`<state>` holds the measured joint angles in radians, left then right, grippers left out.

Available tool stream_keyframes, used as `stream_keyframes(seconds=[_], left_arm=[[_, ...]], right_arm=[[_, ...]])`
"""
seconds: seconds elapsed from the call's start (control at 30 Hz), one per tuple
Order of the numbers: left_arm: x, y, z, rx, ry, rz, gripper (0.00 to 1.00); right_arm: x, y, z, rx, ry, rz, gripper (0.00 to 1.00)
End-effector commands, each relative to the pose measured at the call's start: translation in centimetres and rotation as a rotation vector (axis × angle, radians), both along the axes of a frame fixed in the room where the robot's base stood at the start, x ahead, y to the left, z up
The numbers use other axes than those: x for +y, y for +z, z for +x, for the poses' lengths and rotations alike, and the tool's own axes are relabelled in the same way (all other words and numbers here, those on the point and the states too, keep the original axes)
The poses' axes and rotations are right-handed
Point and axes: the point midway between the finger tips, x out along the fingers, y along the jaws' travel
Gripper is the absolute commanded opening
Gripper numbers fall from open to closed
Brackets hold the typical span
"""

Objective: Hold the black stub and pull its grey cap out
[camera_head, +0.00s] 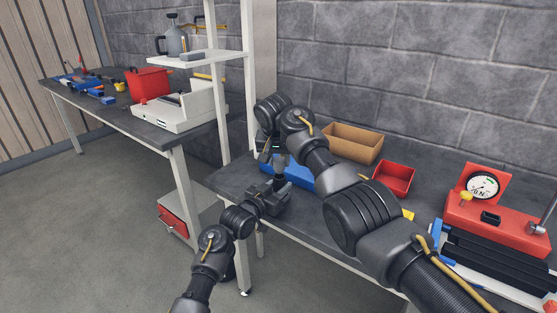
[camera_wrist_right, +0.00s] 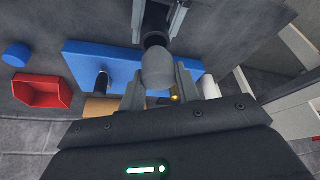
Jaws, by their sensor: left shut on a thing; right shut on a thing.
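The grey cap (camera_wrist_right: 158,70) is between the fingers of my right gripper (camera_wrist_right: 159,88), which is shut on it. The black stub (camera_wrist_right: 155,22) lies directly beyond the cap in the right wrist view, in line with it; no gap shows between them. My left gripper (camera_wrist_right: 158,12) is shut on the stub, its fingers on either side. In the head view my right gripper (camera_head: 275,155) points down above my left gripper (camera_head: 279,184). The stub and cap are mostly hidden there by the grippers.
A blue block (camera_head: 300,176) lies on the bench just behind the grippers; a black peg (camera_wrist_right: 101,82) and a white cylinder (camera_wrist_right: 208,87) are by it. A cardboard box (camera_head: 352,146), a red bin (camera_head: 394,179) and a red gauge unit (camera_head: 490,215) stand to the right.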

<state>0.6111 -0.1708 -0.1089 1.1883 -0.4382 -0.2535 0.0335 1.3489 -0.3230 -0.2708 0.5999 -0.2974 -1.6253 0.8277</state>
Motion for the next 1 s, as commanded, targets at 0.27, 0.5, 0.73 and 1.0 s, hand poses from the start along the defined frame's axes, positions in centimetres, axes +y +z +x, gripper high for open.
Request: stream_keyframes(seconds=[0.27,0.5,0.73,1.0], left_arm=[[0.0,-0.8,-0.1,0.014,-0.002,0.006,0.12],[0.0,-0.8,-0.1,0.013,-0.002,0.006,0.12],[0.0,-0.8,-0.1,0.013,-0.002,0.006,0.12],[0.0,-0.8,-0.1,0.013,-0.002,0.006,0.12]], right_arm=[[0.0,0.0,0.0,0.000,0.000,0.000,0.10],[0.0,1.8,0.0,-0.001,0.001,0.000,0.10],[0.0,3.8,0.0,-0.001,0.000,0.000,0.10],[0.0,6.0,0.0,0.000,-0.001,0.000,0.10]])
